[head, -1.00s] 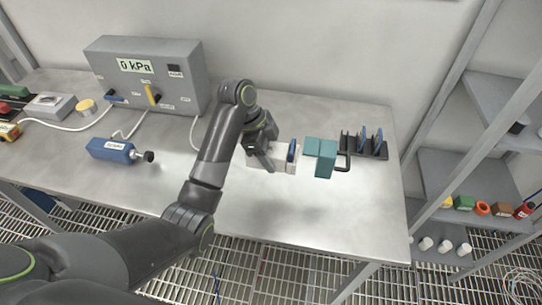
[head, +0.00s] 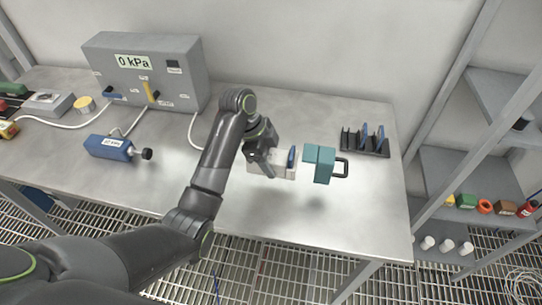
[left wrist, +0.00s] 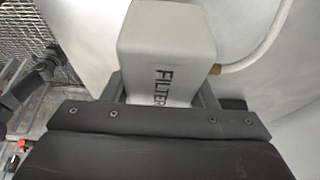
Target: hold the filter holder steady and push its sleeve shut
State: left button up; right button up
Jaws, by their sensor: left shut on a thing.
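The filter holder's pale body (head: 282,170) stands out over the bench, with a blue disc (head: 291,157) upright at its right end. The teal sleeve (head: 319,164), with a dark handle (head: 343,168) on its right, sits to the right of the disc, with a narrow gap between them. My left gripper (head: 262,160) is shut on the body from the left. In the left wrist view the body (left wrist: 168,45), lettered FILTER, is between the fingers; the sleeve does not show there. My right gripper is not in view.
A dark rack (head: 350,143) with blue discs stands behind the sleeve. A grey gauge box (head: 120,85) reading 0 kPa and a blue cylinder (head: 105,147) are at the left. The bench front is clear. Shelves (head: 460,165) stand at the right.

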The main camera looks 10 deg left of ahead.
pick_arm(q)
jog(key=b, duration=0.2)
send_over(276, 183)
jog(key=a, duration=0.2)
jog(key=shift+d+f, duration=0.15)
jog(key=shift+f, duration=1)
jog(key=shift+d+f, duration=0.1)
jog(key=shift+f, duration=1.3)
jog(key=shift+f, duration=0.65)
